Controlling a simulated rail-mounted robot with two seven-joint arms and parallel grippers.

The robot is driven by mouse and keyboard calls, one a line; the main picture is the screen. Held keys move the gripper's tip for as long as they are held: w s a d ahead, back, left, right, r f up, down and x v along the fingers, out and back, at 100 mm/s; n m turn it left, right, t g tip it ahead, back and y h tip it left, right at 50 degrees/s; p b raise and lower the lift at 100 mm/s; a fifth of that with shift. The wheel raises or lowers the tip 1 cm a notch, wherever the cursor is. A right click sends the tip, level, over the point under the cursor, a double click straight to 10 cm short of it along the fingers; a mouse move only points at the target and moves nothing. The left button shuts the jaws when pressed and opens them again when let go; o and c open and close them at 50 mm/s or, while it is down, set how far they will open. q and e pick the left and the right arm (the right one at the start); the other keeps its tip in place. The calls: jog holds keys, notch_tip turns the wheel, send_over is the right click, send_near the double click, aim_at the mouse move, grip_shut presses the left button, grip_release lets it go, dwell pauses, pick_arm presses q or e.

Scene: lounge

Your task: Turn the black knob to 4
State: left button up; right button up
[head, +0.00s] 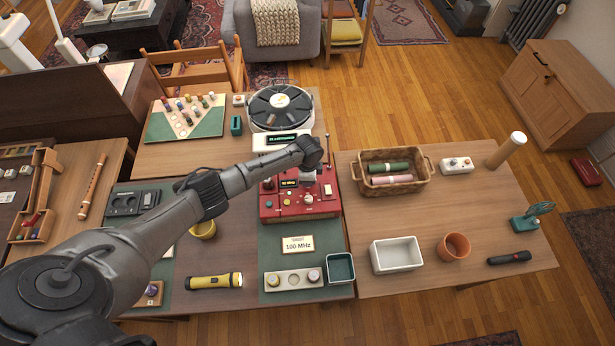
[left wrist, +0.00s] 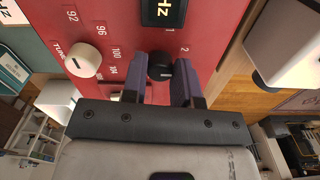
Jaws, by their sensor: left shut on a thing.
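The red radio panel (head: 300,204) sits on the middle table under my left gripper in the head view. In the left wrist view the black knob (left wrist: 160,66) is between the two fingers of my left gripper (left wrist: 159,82), which is shut on it. The printed numbers 1 and 2 show beside the knob; other numbers around it are hidden by the fingers. I cannot clearly read where the knob points. In the head view my arm and hand hide the knob. My right gripper is in neither view.
A cream tuning knob (left wrist: 83,60) is beside the left finger, on the same panel. A card reading 100 MHz (head: 298,245) lies in front of the radio. A turntable (head: 281,105) stands behind it, and a wicker basket (head: 423,178) is to its right.

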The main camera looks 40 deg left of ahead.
pick_arm(q)
jog(key=m, duration=0.3)
jog(key=shift+m, duration=0.4)
jog(key=m, duration=0.3)
jog(key=shift+m+b, duration=0.3)
jog(key=shift+b, duration=0.1)
jog(key=m+b, duration=0.1)
jog(key=m, duration=0.5)
jog(key=shift+m, duration=0.7)
jog(key=shift+b, duration=0.3)
jog(key=o, duration=0.9)
